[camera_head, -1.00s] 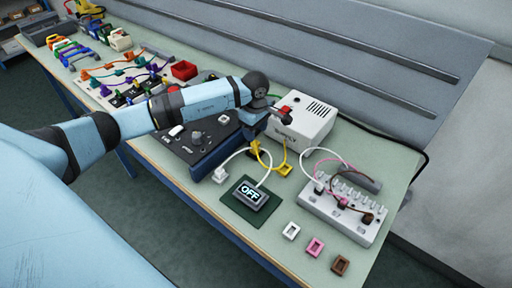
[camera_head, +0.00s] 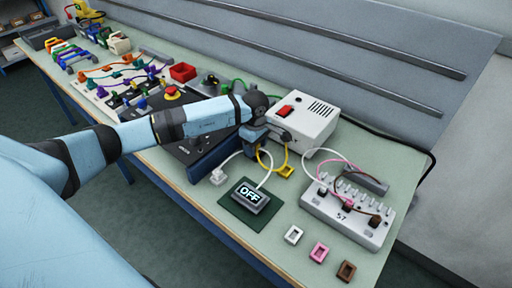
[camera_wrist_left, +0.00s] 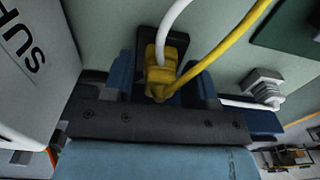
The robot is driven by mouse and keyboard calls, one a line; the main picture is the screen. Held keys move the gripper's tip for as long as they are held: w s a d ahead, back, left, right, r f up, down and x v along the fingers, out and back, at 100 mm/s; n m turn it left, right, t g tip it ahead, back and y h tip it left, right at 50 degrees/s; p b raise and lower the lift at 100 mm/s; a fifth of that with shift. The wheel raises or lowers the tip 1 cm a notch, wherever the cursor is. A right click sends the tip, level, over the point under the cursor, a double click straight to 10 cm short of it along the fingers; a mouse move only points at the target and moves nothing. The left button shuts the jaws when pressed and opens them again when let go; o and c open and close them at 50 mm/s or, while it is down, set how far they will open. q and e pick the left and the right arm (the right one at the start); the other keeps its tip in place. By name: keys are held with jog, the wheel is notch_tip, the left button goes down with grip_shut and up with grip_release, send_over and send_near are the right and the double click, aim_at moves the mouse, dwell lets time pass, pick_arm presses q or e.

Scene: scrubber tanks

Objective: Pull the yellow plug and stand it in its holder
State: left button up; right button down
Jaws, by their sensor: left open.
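The yellow plug (camera_wrist_left: 165,70) sits between the two blue fingers of my left gripper (camera_wrist_left: 162,78) in the left wrist view. A yellow cable and a white cable run close by it, and a dark block shows behind it. The fingers are open around the plug. In the head view my left gripper (camera_head: 256,142) points down beside the white box and mostly hides the plug. The yellow cable (camera_head: 270,160) curves from there toward a small yellow frame-like holder (camera_head: 285,171) on the table. My right gripper is out of view.
The white box (camera_head: 304,120) with a red switch stands right behind the gripper. An OFF display (camera_head: 250,195), a white plug (camera_head: 218,177) and a grey socket strip (camera_head: 345,215) are near. White, pink and brown holders (camera_head: 318,252) line the front edge.

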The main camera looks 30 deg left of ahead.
pick_arm(q)
jog(key=shift+b, duration=0.4)
dwell(0.7)
grip_shut()
jog(key=o, duration=0.6)
grip_release()
notch_tip(320, 180, up, 14)
jog(key=shift+f+b, duration=0.1)
jog(key=shift+b, duration=0.25)
